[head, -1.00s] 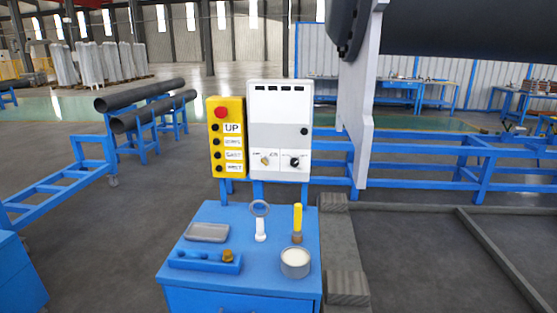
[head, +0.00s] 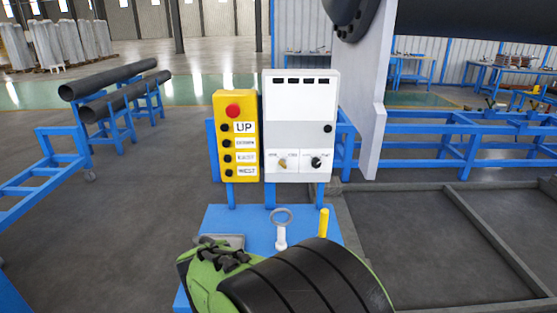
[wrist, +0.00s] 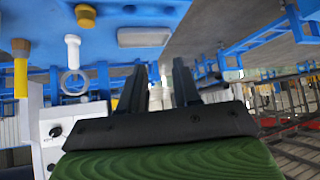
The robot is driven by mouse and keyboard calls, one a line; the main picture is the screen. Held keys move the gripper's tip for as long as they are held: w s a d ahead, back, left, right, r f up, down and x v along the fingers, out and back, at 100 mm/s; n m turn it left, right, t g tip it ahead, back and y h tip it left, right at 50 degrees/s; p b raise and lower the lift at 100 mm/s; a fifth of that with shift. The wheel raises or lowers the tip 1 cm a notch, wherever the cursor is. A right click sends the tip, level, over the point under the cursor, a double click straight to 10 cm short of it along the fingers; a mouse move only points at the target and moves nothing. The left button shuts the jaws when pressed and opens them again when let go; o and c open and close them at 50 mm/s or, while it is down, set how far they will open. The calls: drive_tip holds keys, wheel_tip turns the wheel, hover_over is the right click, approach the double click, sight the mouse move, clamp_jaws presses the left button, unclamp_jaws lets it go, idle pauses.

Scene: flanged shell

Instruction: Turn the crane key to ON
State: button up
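A white control box (head: 300,110) stands behind the blue cabinet. Low on its front are a small brass-coloured key switch (head: 282,163) at left and a black knob (head: 316,162) at right; their small labels are too blurred to read, and I cannot tell the key's exact angle. In the wrist view, which is turned over, part of the white box (wrist: 36,117) and a black knob (wrist: 56,131) show at the left. My gripper (wrist: 159,72) is open there, its two black fingers apart and nothing visibly held. In the head view my green and black arm covers the front of the cabinet, below and clear of the switches.
A yellow button box (head: 236,135) with a red button stands left of the white box. The blue cabinet top (head: 225,215) carries a magnifier (head: 281,232), a yellow-handled brush (head: 323,222) and a grey tray (head: 233,241). A pale upright plate (head: 372,110) stands at right.

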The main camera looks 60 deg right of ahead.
drive_tip(key=s+d+m+g+h+p, duration=0.15)
drive_tip(key=d+h, duration=0.25)
drive_tip(key=d, duration=0.7)
drive_tip(key=n+t+h+p, duration=0.3)
drive_tip(key=n+h+p, duration=0.2)
drive_tip(key=n+h, duration=0.15)
approach(283, 166)
drive_tip(key=shift+y, duration=0.25)
drive_tip(key=p+x, duration=0.3)
drive_tip(key=x, duration=0.1)
drive_tip(key=p+x, duration=0.4)
drive_tip(key=shift+w+d+r, duration=0.15)
drive_tip(key=shift+d+r, duration=0.1)
drive_tip(key=shift+d, duration=0.1)
drive_tip(key=shift+w+d+f, duration=0.1)
drive_tip(key=shift+w+d, duration=0.1)
drive_tip(key=shift+d, duration=0.15)
clamp_jaws()
